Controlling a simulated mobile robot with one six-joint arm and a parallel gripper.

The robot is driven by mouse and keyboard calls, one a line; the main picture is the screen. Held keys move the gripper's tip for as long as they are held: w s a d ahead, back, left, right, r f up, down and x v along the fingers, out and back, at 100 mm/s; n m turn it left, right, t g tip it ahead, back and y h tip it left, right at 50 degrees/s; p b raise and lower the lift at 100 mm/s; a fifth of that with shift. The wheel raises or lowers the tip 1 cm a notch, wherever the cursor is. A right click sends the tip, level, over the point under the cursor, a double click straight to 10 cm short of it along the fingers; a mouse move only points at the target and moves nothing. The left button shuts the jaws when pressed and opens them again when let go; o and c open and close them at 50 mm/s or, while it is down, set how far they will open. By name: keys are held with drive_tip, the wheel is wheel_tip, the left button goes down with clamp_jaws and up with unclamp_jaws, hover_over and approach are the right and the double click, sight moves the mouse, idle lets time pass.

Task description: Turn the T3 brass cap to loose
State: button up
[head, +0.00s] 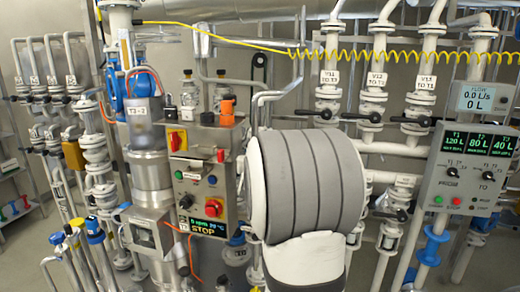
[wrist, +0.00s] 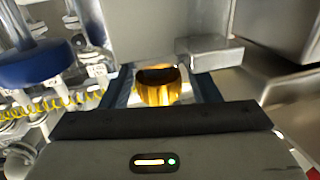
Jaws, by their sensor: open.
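A brass cap (wrist: 158,94) shows in the middle of the wrist view, gold with a dark top. My gripper (wrist: 164,86) is open. Its dark fingers stand to the left and right of the cap, with the cap between them. I cannot tell whether either finger touches it. The cap's lower part is hidden by the gripper body. No label reading T3 can be read near it. In the head view my arm covers the middle, and neither the gripper nor the brass cap can be made out.
In the wrist view a grey metal block (wrist: 165,30) stands just beyond the cap, and a blue round part (wrist: 38,64) is at the left. In the head view a control box (head: 203,197) stands left of my arm and a tank panel (head: 472,168) stands right. Pipes crowd both sides.

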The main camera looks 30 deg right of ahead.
drive_tip(key=shift+w+d, duration=0.3)
drive_tip(key=shift+w, duration=0.1)
drive_tip(key=c, duration=0.9)
drive_tip(key=shift+d, duration=0.25)
drive_tip(key=shift+c, duration=0.3)
drive_tip(key=shift+a, duration=0.25)
drive_tip(key=shift+f+y+b, duration=0.15)
drive_tip(key=shift+y+b, duration=0.15)
drive_tip(key=shift+b, duration=0.05)
